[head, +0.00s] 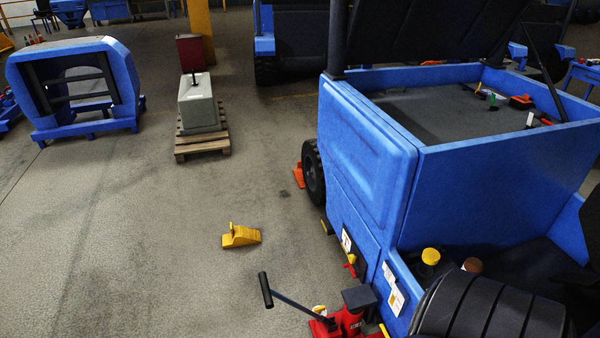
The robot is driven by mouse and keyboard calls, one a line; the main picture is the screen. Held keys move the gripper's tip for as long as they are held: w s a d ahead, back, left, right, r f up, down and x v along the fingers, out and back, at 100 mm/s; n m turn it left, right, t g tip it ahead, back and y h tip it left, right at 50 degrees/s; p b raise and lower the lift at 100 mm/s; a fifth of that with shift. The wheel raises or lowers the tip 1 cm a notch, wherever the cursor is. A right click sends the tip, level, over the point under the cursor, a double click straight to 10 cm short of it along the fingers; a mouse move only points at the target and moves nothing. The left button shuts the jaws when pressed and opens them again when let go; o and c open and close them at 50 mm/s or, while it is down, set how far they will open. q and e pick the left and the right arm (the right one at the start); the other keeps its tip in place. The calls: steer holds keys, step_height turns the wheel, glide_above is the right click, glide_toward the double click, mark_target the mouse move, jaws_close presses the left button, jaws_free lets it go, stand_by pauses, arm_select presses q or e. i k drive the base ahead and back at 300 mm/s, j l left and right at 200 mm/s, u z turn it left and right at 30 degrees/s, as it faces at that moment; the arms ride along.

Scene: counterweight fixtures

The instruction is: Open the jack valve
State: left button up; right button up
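A red jack (352,322) stands at the bottom of the head view, close beside the blue vehicle (365,150). Its lower part is cut off by the picture's edge. A dark block (359,298) is on top of it. A thin lever with a black grip (265,290) slants up to the left from it. A small pale yellow part (319,310) shows at the jack's left; I cannot tell whether it is the valve. Neither of my grippers is in view.
A yellow wheel chock (240,236) lies on the floor left of the vehicle. An orange chock (299,175) is by its wheel (313,173). A grey block (198,103) stands on a wooden pallet (202,145). The floor at left is mostly clear.

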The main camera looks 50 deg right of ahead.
mark_target(318, 309)
steer(key=i+z, duration=0.45)
steer(key=i+j+z, duration=0.2)
steer(key=z, duration=0.25)
steer(key=i+j+z, duration=0.4)
steer(key=k+l, duration=0.05)
